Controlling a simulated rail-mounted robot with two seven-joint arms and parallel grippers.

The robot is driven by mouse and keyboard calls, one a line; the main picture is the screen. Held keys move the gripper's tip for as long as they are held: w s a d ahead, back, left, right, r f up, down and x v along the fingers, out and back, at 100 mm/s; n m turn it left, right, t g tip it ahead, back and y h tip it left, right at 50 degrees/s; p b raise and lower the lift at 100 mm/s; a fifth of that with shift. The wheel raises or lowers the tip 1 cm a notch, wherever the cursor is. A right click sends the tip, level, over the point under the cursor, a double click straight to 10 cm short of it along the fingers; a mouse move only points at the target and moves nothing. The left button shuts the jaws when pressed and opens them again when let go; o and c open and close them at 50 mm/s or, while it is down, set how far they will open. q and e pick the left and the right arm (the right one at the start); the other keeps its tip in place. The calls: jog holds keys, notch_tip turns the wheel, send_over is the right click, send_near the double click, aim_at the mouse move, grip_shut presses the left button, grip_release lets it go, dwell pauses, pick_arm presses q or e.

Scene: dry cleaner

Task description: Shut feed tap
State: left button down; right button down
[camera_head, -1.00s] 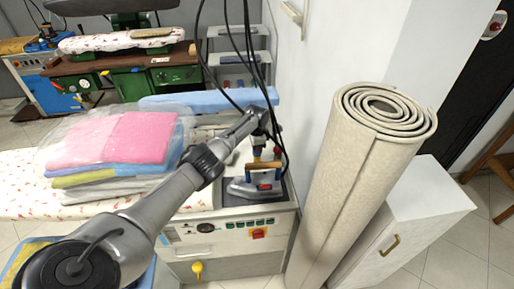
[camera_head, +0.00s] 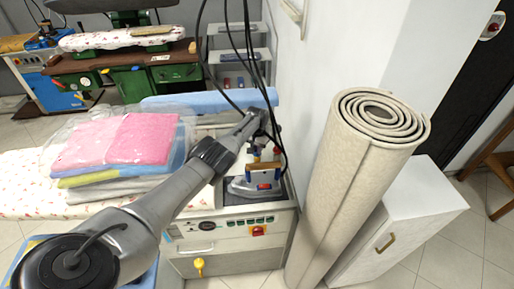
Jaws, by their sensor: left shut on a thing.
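My left arm reaches over the ironing table to its back right corner. My left gripper (camera_head: 264,145) points down behind the iron (camera_head: 260,180), small and partly hidden by its own wrist and the cables. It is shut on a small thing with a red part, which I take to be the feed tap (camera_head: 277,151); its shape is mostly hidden. A yellow tap-like handle (camera_head: 199,266) sticks out low on the table's front, away from the gripper. My right gripper is not in view.
Black cables (camera_head: 250,70) hang beside my left wrist. A folded stack with a pink cloth (camera_head: 118,142) in clear wrap lies left of the arm. A rolled carpet (camera_head: 350,190) and a white cabinet (camera_head: 400,235) stand to the right. The wall is close behind the gripper.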

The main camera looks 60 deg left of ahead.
pick_arm(q)
jog(key=n, duration=0.4)
jog(key=shift+n, duration=1.1)
jog(key=c, duration=1.1)
grip_release()
jog(key=shift+r+p, duration=5.05)
jog(key=shift+r, duration=1.85)
